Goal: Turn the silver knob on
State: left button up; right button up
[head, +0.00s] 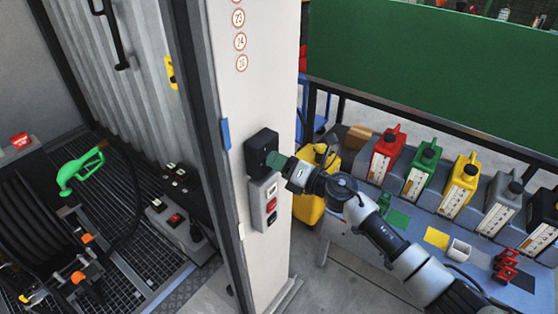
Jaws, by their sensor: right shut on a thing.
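A black box (258,146) is mounted on the white post, above a grey switch panel (258,205). My right gripper (277,161) reaches in from the lower right and its fingers are shut at the front face of the black box. The silver knob is hidden by the fingers, so its turn position cannot be seen. My left gripper is not in view.
A bench (345,235) on the right holds several coloured fuel cans, such as the red one (385,152). A green fuel nozzle (80,170) is in the bay at left.

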jog(key=o, duration=0.9)
jog(key=shift+o, duration=0.2)
jog(key=b+v, duration=0.2)
jog(key=v, duration=0.9)
jog(key=shift+b, duration=0.3)
jog(key=shift+w, duration=0.1)
